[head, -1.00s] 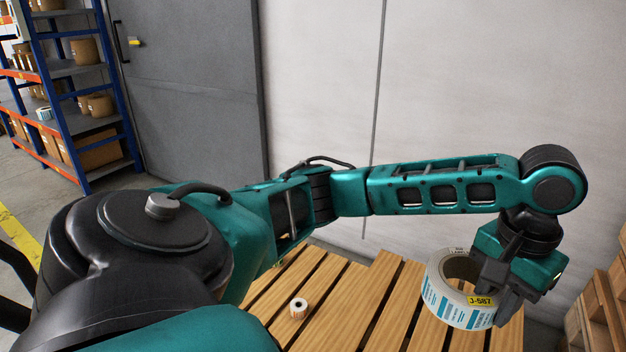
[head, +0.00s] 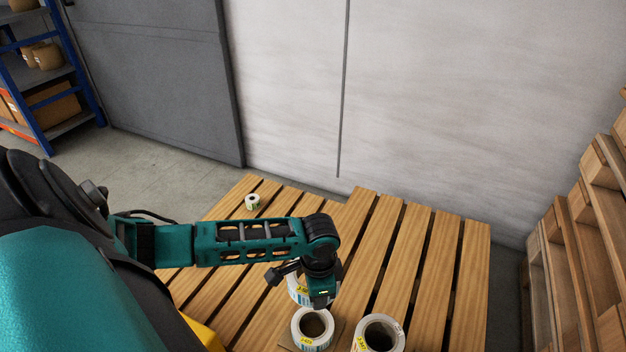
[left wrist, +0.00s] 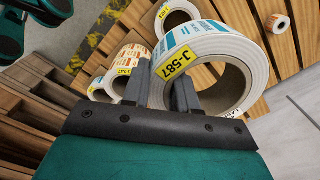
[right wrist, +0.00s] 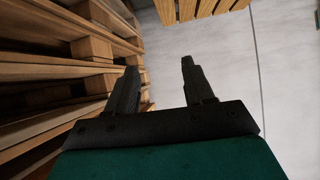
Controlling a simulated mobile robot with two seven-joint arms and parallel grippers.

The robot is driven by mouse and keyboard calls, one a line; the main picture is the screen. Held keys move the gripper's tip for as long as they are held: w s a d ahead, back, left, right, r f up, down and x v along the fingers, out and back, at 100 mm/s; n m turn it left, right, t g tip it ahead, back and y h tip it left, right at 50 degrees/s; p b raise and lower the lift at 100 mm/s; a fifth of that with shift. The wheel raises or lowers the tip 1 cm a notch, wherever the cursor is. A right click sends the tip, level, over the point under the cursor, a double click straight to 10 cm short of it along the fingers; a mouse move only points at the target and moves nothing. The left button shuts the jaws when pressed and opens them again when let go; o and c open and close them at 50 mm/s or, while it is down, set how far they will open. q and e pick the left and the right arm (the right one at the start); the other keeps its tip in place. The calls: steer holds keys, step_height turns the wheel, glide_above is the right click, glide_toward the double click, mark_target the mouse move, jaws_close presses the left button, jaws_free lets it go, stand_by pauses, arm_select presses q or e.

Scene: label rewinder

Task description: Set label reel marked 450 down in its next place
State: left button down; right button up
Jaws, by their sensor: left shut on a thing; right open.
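My left gripper (head: 318,296) is shut on the wall of a white label reel (head: 299,289) with blue print. In the left wrist view this held reel (left wrist: 217,47) carries a yellow tag that reads J-587. I can read no 450 on any reel. In the head view the held reel is just behind a standing reel (head: 312,343); its height over the slats is unclear. My right gripper (right wrist: 159,68) is open and empty in the right wrist view, near a pallet stack. It is not visible in the head view.
Another reel (head: 378,347) stands front right on the slatted wooden top (head: 400,240). A small roll (head: 252,202) sits at its far left. The middle and right slats are clear. Stacked pallets (head: 590,225) stand at the right, a wall (head: 450,100) behind.

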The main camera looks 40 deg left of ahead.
arm_select(q)
step_height(320, 180, down, 15)
steer(key=b, duration=0.6)
steer(key=shift+f+b, duration=0.15)
steer(key=shift+b, duration=0.2)
steer(key=shift+f, duration=0.4)
step_height(320, 180, down, 4)
steer(key=shift+r+b, duration=0.25)
steer(key=shift+b, duration=0.9)
steer(key=shift+f, duration=0.35)
steer(key=shift+r, duration=0.1)
steer(key=shift+f, duration=0.4)
steer(key=c, duration=0.9)
jaws_free()
steer(key=shift+s, duration=0.1)
arm_select(e)
step_height(320, 180, down, 7)
steer(key=a, duration=0.1)
steer(key=shift+w+a+r+y, duration=0.2)
steer(key=shift+w+y, duration=0.1)
steer(key=shift+w, duration=0.05)
